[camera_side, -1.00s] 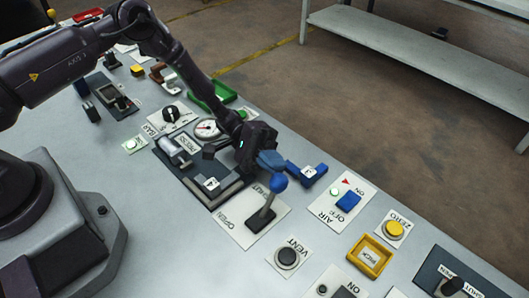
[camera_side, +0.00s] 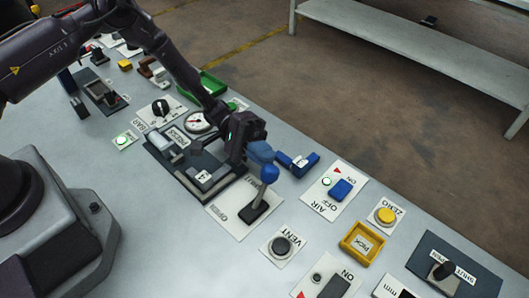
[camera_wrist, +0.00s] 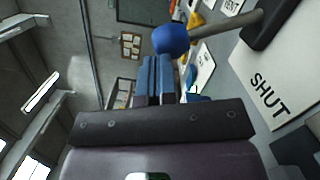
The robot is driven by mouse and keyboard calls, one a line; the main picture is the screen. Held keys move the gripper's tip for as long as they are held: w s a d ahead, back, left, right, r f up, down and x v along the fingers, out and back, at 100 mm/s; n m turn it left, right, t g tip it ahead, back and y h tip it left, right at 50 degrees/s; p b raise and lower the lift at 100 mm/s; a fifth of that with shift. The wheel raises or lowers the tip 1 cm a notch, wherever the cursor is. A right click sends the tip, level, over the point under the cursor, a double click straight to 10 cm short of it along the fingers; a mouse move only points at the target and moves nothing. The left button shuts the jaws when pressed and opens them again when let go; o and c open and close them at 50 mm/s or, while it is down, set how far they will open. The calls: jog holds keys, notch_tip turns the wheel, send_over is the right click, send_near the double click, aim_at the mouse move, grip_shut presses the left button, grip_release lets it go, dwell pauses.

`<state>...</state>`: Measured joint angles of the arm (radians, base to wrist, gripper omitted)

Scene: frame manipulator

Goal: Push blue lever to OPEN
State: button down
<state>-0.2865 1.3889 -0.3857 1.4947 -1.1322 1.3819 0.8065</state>
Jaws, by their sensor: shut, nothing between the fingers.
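The lever with the blue knob (camera_side: 269,174) rises from a black base (camera_side: 254,211) on a white plate (camera_side: 229,217) lettered OPEN and SHUT. OPEN is at the plate's left side; the other word is partly hidden behind my gripper. The lever leans up and slightly right in the side view. My gripper (camera_side: 261,152) has blue fingers that are shut and empty, just behind the knob. In the wrist view the knob (camera_wrist: 170,39) is just beyond the fingertips (camera_wrist: 155,62), with SHUT readable on the plate (camera_wrist: 268,85). I cannot tell whether finger and knob touch.
A blue tray (camera_side: 298,163) lies right of my gripper. A blue AIR switch (camera_side: 341,189), a yellow PICK tray (camera_side: 362,243) and a VENT button (camera_side: 282,246) surround the plate. A gauge (camera_side: 198,121) and dark press fixture (camera_side: 190,172) stand to the left.

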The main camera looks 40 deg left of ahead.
jog(key=shift+s+r, duration=0.1)
jog(key=shift+s+r+m, duration=0.45)
jog(key=shift+s+m, duration=0.25)
jog(key=shift+m, duration=0.3)
jog(key=s+m+y, duration=0.1)
jog(key=s+m, duration=0.7)
jog(key=s, duration=0.1)
jog(key=shift+r+y, duration=0.3)
jog(key=shift+r, duration=0.05)
jog(key=shift+d, duration=0.1)
